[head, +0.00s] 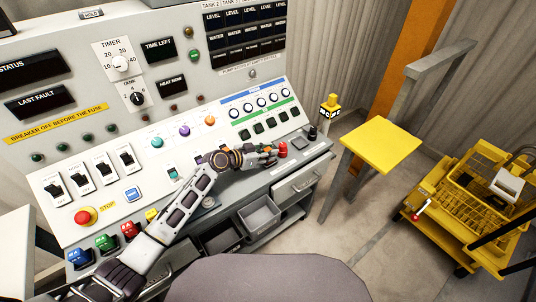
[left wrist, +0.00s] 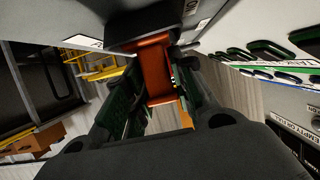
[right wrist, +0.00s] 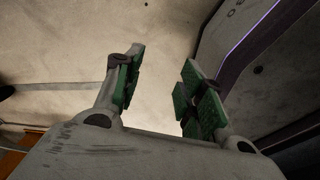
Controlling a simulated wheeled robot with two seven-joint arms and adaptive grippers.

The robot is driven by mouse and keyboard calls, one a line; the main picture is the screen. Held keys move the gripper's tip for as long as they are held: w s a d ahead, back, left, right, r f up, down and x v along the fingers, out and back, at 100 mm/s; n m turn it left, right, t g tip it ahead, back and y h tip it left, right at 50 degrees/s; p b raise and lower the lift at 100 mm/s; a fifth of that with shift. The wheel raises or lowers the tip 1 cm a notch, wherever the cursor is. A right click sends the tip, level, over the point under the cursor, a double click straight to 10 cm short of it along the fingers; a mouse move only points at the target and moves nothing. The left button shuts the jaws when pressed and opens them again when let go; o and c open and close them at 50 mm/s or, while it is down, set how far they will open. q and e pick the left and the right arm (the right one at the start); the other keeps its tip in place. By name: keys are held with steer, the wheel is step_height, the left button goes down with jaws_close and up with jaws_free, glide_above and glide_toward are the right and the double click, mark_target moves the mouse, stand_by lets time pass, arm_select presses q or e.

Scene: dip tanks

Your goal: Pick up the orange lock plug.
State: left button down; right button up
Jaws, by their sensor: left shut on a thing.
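The orange lock plug (left wrist: 157,75) shows red-orange in the left wrist view, between the two finger pads. My left gripper (left wrist: 152,95) is shut on it. In the head view my left gripper (head: 270,157) is over the right end of the console ledge, and a small red-orange piece (head: 283,150) shows at its fingertips. I cannot tell whether the plug is clear of the ledge. My right gripper (right wrist: 157,85) shows only in the right wrist view; it is open and empty, its green pads apart.
A black knob (head: 312,132) stands just right of the fingertips. Below the ledge are an open grey bin (head: 260,217) and a drawer (head: 300,182). A yellow-topped stand (head: 382,140) and a yellow cart (head: 465,190) are to the right, with clear floor between.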

mark_target(268, 149)
arm_select(q)
steer(key=shift+r, duration=0.75)
step_height(268, 149, up, 7)
steer(key=shift+f, duration=0.1)
steer(key=shift+r, duration=0.75)
arm_select(e)
steer(key=shift+s+a+r, duration=0.15)
steer(key=shift+a+r, duration=0.05)
steer(key=shift+a, duration=0.15)
